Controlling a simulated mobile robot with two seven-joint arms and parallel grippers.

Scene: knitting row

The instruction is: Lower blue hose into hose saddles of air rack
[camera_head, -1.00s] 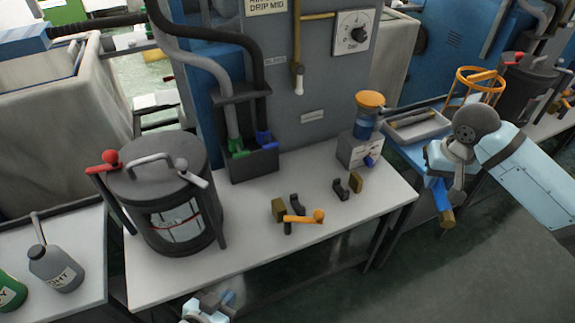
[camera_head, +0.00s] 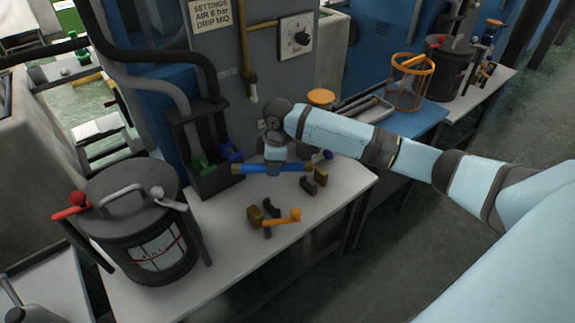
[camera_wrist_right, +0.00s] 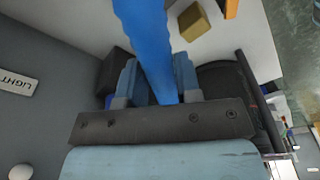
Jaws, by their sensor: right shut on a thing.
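The blue hose (camera_head: 255,168) lies roughly level across my right gripper (camera_head: 274,163), which is shut on it. In the right wrist view the hose (camera_wrist_right: 148,40) runs between the two fingers of the gripper (camera_wrist_right: 157,82). The air rack's dark saddles (camera_head: 270,208) (camera_head: 308,184) stand on the white table, with brass blocks (camera_head: 256,216) (camera_head: 321,175) beside them and an orange lever (camera_head: 284,218) at the near one. In the head view the hose appears behind the saddles and apart from them. My left gripper is out of view.
A dark lidded pot (camera_head: 130,220) stands at the table's left. A dark box with green and blue fittings (camera_head: 205,180) stands behind, against the grey cabinet (camera_head: 215,50). An orange-topped unit (camera_head: 321,97) is behind my right arm. The table front is clear.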

